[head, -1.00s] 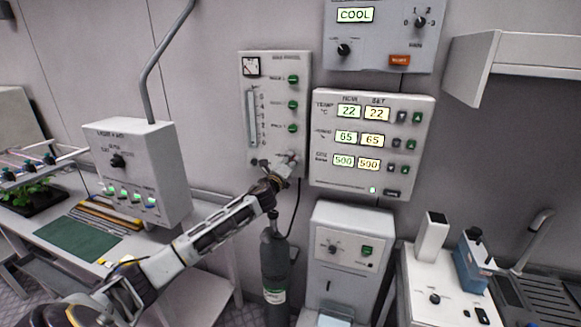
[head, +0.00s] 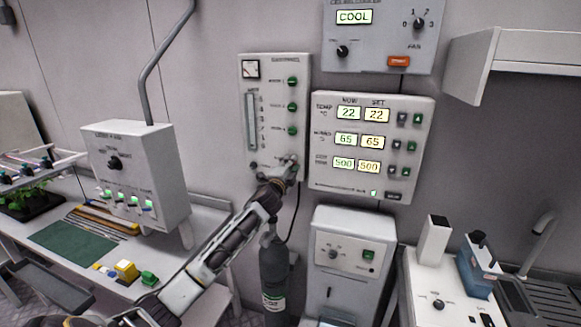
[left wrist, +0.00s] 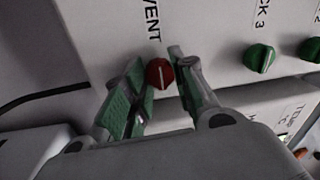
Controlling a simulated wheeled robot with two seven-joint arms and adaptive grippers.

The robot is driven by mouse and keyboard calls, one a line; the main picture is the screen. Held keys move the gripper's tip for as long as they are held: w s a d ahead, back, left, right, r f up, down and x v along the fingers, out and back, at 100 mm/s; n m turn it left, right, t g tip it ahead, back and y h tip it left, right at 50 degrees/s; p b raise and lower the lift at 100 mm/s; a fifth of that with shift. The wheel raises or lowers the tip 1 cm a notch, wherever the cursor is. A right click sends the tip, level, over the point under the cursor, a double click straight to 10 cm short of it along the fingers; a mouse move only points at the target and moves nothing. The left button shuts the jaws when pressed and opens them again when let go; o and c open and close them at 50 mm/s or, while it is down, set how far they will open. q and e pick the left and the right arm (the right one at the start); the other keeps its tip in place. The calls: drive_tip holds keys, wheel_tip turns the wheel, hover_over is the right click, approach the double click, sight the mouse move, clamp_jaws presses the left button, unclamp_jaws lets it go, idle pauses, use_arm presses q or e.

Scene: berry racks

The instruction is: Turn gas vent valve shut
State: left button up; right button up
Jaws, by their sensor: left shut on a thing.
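The gas panel (head: 265,75) is a pale box on the back wall in the head view. In the left wrist view the vent valve is a small red knob (left wrist: 160,74) with a white pointer line, beside the label VENT. My left gripper (head: 289,168) is at the panel's lower right corner and covers most of the knob there. In the left wrist view its green-padded fingers (left wrist: 160,64) are on either side of the red knob, shut on it. My right gripper is in neither view.
Green knobs (head: 291,106) run up the panel's right side, beside a flow tube (head: 251,120). A display panel (head: 328,100) is close on the right. A dark gas cylinder (head: 273,268) stands below. A control box (head: 140,140) stands on the left bench.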

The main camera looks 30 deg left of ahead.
use_arm(q)
drive_tip(key=shift+f, duration=0.1)
drive_tip(key=o, duration=1)
drive_tip(key=shift+o, duration=0.2)
drive_tip(key=shift+s, duration=0.15)
drive_tip(key=v, duration=1.1)
drive_tip(key=shift+s, duration=0.3)
drive_tip(key=shift+d, duration=0.1)
idle(0.4)
